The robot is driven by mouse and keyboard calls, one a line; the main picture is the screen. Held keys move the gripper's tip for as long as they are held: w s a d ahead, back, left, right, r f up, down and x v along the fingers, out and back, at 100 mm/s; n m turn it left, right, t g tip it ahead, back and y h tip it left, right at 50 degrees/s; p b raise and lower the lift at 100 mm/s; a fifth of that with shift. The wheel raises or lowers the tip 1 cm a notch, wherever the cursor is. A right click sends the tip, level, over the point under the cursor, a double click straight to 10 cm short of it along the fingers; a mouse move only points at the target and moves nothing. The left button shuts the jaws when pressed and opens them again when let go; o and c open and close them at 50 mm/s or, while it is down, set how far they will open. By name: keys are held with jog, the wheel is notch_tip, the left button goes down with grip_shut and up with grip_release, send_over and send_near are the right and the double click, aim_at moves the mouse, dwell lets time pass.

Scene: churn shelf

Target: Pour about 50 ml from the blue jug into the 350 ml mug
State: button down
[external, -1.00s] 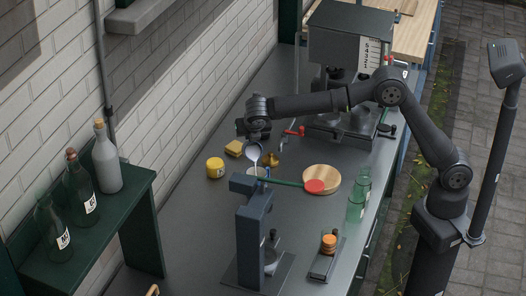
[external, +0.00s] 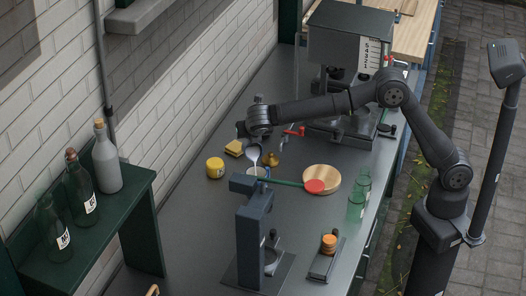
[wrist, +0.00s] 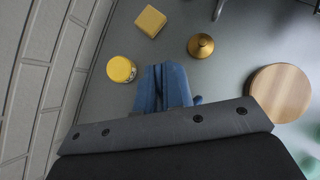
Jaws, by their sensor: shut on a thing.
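My gripper (external: 254,138) is shut on the blue jug (external: 253,153), at the middle of the counter. The jug is tipped, with its pale inside facing the external camera. In the wrist view the jug (wrist: 166,86) shows as a blue shape beyond the dark gripper body, which hides part of it. A pale mug (external: 252,171) stands just below the jug, partly hidden behind the blue-grey stand. I cannot tell whether liquid is falling or how full the mug is.
A yellow jar (external: 215,168), a yellow block (external: 234,148) and a brass piece (external: 272,160) stand close by. A blue-grey stand (external: 255,220) with a green rod is in front. A round wooden board (external: 322,173) and green glasses (external: 356,207) are right.

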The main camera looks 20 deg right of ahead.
jog(key=shift+s+r, duration=0.1)
jog(key=shift+w+d+f+g, duration=0.15)
jog(key=shift+w+f+g, duration=0.45)
jog(key=shift+w+g, duration=0.3)
jog(key=shift+w+f+g+y, duration=0.15)
jog(key=shift+f+g+y, duration=0.35)
jog(key=shift+g, duration=0.4)
jog(key=w+d+f+g+y+b, duration=0.1)
jog(key=w+d+f+g+b, duration=0.1)
jog(key=w+f+g, duration=0.5)
jog(key=shift+w+g+y, duration=0.4)
jog(key=shift+w+g, duration=0.4)
jog(key=shift+g, duration=0.1)
jog(key=shift+f, duration=0.1)
jog(key=shift+a, duration=0.15)
